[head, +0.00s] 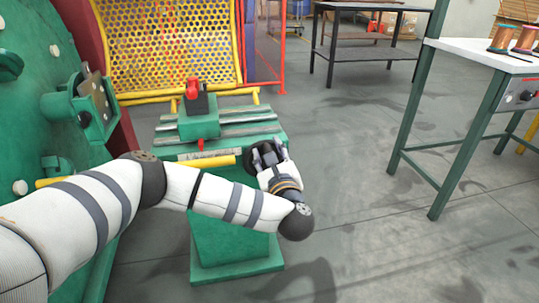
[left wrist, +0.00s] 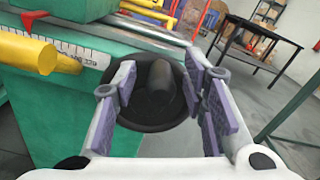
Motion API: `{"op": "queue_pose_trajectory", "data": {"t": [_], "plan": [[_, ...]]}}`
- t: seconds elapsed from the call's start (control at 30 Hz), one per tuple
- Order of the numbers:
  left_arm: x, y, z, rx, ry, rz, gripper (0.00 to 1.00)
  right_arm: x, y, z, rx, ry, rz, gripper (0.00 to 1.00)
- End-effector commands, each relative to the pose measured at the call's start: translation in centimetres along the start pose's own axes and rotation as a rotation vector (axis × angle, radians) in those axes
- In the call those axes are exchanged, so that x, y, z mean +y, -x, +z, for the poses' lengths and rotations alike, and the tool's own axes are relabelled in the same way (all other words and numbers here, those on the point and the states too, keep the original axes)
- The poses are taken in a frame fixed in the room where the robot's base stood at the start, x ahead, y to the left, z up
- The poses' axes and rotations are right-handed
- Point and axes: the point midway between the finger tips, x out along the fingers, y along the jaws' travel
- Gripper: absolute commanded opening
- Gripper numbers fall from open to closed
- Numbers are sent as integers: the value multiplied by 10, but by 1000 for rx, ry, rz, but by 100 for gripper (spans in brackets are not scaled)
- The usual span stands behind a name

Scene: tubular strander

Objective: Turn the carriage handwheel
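The carriage handwheel (left wrist: 150,112) is a black dished wheel with a dark cylindrical handle (left wrist: 162,84), on the end of the green carriage bed (head: 234,202). My left gripper (left wrist: 164,95) is open, with its purple-padded fingers apart on either side of the handle in the left wrist view. I cannot tell whether a finger touches it. In the head view my left gripper (head: 268,157) is at the right end of the bed and hides most of the wheel. My right gripper is not in view.
A yellow bar (head: 207,162) and a scale strip (left wrist: 85,52) run along the bed's front. A green block with a red-topped part (head: 196,95) sits on the rails. A white-topped table (head: 480,52) stands at right. The floor between is clear.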

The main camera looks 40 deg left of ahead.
Motion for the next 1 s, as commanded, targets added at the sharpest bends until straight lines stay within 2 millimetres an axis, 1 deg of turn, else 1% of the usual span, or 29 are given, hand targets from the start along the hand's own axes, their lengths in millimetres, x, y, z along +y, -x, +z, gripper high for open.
{"op": "queue_pose_trajectory", "data": {"t": [0.1, 0.13, 0.17, 0.2, 0.3, 0.67, 0.87, 1.0], "plan": [[0, 0, 0, 0, 0, 0, 39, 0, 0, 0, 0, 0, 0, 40], [0, 0, 0, 0, 0, 0, 37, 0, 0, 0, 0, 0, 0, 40], [0, 0, 0, 0, 0, -1, 30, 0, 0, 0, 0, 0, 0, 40], [0, 0, 0, 0, 0, -1, 21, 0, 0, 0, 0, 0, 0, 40], [0, 0, 0, 0, 0, -1, 0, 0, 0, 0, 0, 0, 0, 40], [-3, 1, -1, 0, -31, -2, 0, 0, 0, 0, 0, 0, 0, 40], [-8, 1, -3, 1, -140, -2, 0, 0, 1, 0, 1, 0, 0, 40], [-14, 1, -6, 1, -259, -3, 0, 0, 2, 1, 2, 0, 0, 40]]}}
